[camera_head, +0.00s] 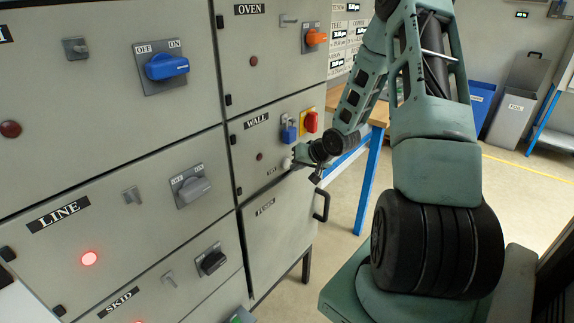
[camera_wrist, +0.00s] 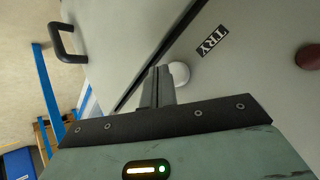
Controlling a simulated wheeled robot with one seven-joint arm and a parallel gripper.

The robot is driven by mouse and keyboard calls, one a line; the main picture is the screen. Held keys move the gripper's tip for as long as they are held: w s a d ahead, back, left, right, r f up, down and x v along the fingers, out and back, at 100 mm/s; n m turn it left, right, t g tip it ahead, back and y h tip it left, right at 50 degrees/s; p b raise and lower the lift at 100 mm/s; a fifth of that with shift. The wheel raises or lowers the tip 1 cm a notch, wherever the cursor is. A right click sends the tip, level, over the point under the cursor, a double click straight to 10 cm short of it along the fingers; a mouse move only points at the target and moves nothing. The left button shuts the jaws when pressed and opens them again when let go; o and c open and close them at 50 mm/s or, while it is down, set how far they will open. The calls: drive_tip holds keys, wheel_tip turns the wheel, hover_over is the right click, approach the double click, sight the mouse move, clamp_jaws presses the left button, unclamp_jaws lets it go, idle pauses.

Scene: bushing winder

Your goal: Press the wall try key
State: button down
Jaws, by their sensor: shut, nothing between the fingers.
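The wall try key is a round white button (camera_wrist: 180,73) on the grey WALL panel, beside a black TRY label (camera_wrist: 212,41) in the wrist view. In the head view the white button (camera_head: 287,163) shows at the lower right of the WALL panel (camera_head: 257,150). My gripper (camera_wrist: 162,72) is shut and empty. Its fingertips are right beside the button and partly overlap it in the wrist view; I cannot tell whether they touch it. In the head view my gripper (camera_head: 298,156) reaches the panel from the right.
A red rotary switch (camera_head: 311,122) and a blue padlock (camera_head: 288,131) sit just above my gripper. The FUSES door (camera_head: 275,232) with a black handle (camera_head: 322,205) is below. A dark red lamp (camera_wrist: 308,57) is near the TRY label. A wooden table (camera_head: 379,113) stands behind.

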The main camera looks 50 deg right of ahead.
drive_tip(key=shift+w, duration=0.15)
drive_tip(key=shift+w, duration=0.25)
drive_tip(key=shift+w+a+p, duration=0.1)
drive_tip(key=shift+w+p, duration=0.2)
drive_tip(key=shift+w, duration=0.15)
idle(0.8)
idle(0.4)
drive_tip(key=shift+s+p, duration=0.3)
drive_tip(key=shift+s, duration=0.55)
drive_tip(key=s, duration=0.3)
drive_tip(key=s+p, duration=0.1)
drive_tip(key=s, duration=0.1)
drive_tip(key=shift+d, duration=0.25)
idle(0.4)
